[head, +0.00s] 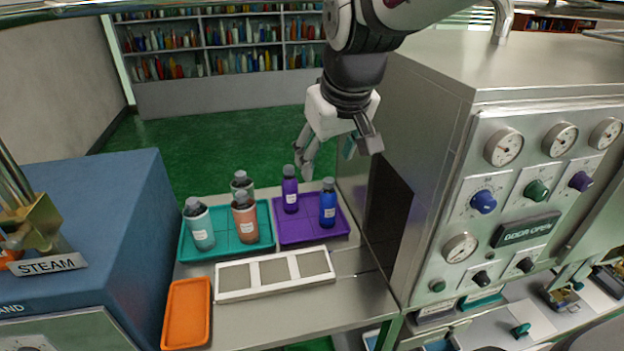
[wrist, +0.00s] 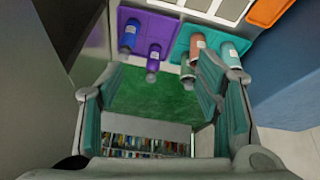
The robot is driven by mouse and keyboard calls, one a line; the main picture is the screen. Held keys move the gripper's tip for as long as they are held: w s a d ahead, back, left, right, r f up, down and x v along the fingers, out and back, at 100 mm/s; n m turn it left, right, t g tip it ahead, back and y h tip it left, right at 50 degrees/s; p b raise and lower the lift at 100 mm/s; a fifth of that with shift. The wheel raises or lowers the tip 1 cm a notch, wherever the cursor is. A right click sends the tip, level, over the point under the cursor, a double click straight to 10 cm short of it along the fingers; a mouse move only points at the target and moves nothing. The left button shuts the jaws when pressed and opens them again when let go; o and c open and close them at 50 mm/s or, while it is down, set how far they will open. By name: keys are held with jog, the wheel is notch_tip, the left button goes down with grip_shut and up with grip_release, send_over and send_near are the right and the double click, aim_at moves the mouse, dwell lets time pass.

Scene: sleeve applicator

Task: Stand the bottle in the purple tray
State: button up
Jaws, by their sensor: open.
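The purple tray (head: 335,228) lies on the metal counter in the head view. A purple bottle (head: 290,193) stands in its left part and a blue bottle (head: 327,206) in its right part. The teal tray (head: 265,222) beside it on the left holds a pale teal bottle (head: 199,228), a salmon bottle (head: 245,220) and a grey-green bottle (head: 240,183); all look upright. My gripper (head: 338,160) is open and empty, above and behind the purple tray. The wrist view shows the purple tray (wrist: 145,20) and the bottles beyond my spread fingers.
A white three-panel tray (head: 276,289) and an orange tray (head: 187,312) lie at the counter's front. A steel cabinet (head: 430,150) with gauges and knobs rises close on the right. A blue unit (head: 80,220) stands left. Shelves (head: 220,60) are far behind.

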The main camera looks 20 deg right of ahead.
jog(key=s+a+r, duration=0.1)
jog(key=s+a, duration=0.3)
jog(key=s, duration=1)
jog(key=shift+s+t+y, duration=0.15)
jog(key=shift+t+y, duration=0.15)
jog(key=shift+y, duration=0.1)
